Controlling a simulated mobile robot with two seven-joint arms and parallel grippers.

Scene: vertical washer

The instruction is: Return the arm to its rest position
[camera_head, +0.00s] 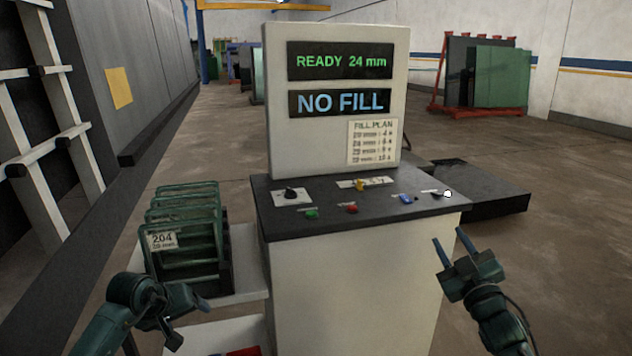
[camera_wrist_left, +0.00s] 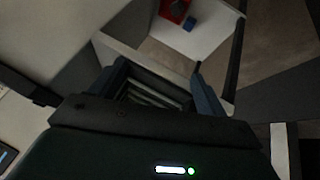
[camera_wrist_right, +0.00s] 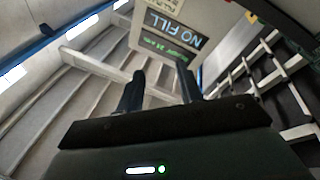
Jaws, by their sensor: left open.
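My left gripper (camera_head: 190,322) is low at the left in the head view, in front of the low white stand. In the left wrist view (camera_wrist_left: 162,82) its fingers are apart with nothing held between them. My right gripper (camera_head: 451,242) is in front of the right side of the control console (camera_head: 345,290), clear of it. In the right wrist view (camera_wrist_right: 162,85) its fingers are apart and empty. The console's upper display (camera_head: 342,61) reads READY 24 mm and the lower one (camera_head: 340,102) reads NO FILL.
A green rack (camera_head: 186,240) labelled 204 stands on the white stand (camera_head: 245,263) left of the console. Buttons and a black knob (camera_head: 290,194) are on the console top. A red item (camera_wrist_left: 175,10) and a blue block (camera_wrist_left: 190,23) lie on a white surface.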

